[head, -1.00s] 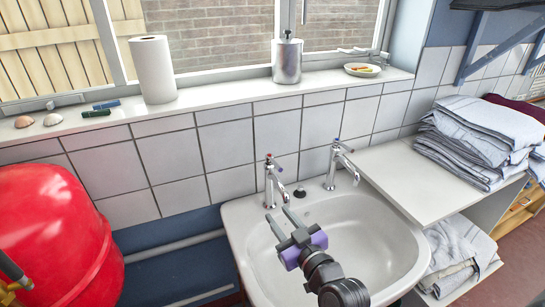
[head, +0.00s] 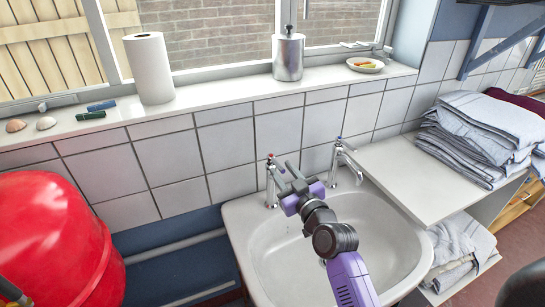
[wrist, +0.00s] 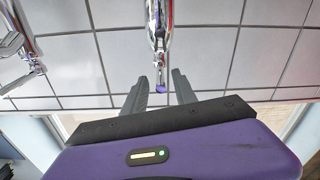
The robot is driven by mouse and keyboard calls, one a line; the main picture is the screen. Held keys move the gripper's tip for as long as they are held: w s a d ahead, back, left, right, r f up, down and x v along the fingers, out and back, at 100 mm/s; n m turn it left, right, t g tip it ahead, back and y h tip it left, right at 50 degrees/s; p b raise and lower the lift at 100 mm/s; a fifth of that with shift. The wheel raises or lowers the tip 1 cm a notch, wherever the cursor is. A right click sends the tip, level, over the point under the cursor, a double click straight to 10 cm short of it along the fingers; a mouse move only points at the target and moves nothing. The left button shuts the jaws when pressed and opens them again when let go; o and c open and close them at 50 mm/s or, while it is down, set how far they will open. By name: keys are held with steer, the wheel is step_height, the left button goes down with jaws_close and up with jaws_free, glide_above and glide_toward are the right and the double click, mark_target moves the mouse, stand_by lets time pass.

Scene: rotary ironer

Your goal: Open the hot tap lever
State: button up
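Two chrome taps stand at the back of the white sink (head: 385,283). The left, hot tap (head: 270,185) has a red mark on top; the right, cold tap (head: 345,158) has a blue one. My purple gripper (head: 285,176) is open, close to the hot tap and partly covering it in the head view. In the wrist view, the hot tap (wrist: 156,28) is at top centre, with its end reaching between the fingertips of my gripper (wrist: 160,86) in the picture. I cannot tell whether they touch. The cold tap (wrist: 20,50) shows at the left edge.
The tiled wall (head: 230,150) is close behind the taps. The sill above holds a paper roll (head: 150,68), a metal dispenser (head: 288,55) and a dish (head: 365,65). A counter with folded linen (head: 480,130) is at the right, a red tank (head: 60,240) at the left.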

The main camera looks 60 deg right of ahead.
mark_target(273, 156)
steer(key=p+x, duration=0.1)
steer(key=x, duration=0.5)
steer(key=shift+w, duration=0.15)
jaws_close()
steer(key=shift+d, duration=0.15)
stand_by(1.1)
